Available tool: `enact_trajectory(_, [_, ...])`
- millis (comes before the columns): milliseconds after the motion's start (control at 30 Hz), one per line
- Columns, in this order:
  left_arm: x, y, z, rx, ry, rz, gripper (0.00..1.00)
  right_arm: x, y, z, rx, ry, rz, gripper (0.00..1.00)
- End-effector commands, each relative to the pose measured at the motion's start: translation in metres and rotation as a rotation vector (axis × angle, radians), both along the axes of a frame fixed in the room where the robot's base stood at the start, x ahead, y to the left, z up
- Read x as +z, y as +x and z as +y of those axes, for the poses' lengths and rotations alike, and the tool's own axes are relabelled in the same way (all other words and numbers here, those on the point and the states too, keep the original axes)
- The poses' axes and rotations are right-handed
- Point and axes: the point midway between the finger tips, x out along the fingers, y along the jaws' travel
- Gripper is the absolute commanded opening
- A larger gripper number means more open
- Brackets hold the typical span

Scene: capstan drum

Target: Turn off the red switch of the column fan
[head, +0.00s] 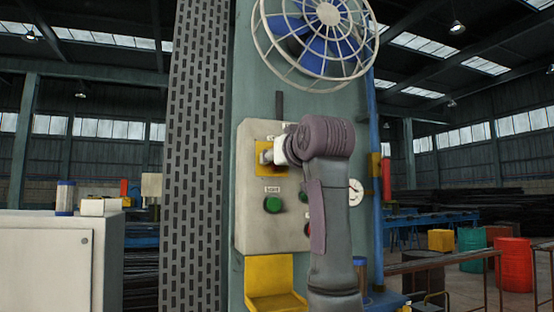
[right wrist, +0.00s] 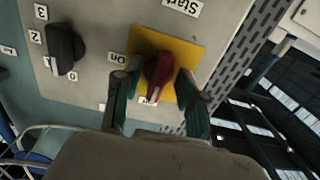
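The red switch (right wrist: 160,75) sits on a yellow plate (right wrist: 187,50) in the right wrist view. Its handle points down the picture, toward a small, partly hidden label. An "ON"-like label (right wrist: 117,58) is left of the plate. My right gripper (right wrist: 158,90) is open, one finger on each side of the switch, with gaps showing. I cannot tell whether the fingertips touch the panel. In the head view my right gripper (head: 270,155) is at the yellow plate (head: 262,172) and hides the switch. My left gripper is not in view.
The control panel (head: 254,235) also carries a green button (head: 273,204), and a black knob (right wrist: 65,48) shows in the right wrist view. A caged blue fan (head: 318,35) is above. A yellow bin (head: 270,275) is below. A grey cabinet (head: 50,262) stands left.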

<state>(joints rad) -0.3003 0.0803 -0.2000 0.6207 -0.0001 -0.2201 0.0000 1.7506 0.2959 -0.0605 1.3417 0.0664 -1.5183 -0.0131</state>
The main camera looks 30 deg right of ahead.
Motion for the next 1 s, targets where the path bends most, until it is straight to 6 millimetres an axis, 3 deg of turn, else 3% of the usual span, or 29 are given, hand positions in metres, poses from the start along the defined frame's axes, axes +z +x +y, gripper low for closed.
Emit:
enact_trajectory(267, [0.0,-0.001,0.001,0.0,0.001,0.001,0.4,0.002,-0.012,0.003,0.0,0.0,-0.006,0.41])
enact_trajectory(700, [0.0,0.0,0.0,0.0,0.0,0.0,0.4,0.002,-0.097,0.023,0.0,0.0,-0.005,0.41])
enact_trajectory(1000, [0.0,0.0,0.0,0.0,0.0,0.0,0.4,0.001,-0.117,0.028,0.0,0.0,0.0,0.41])
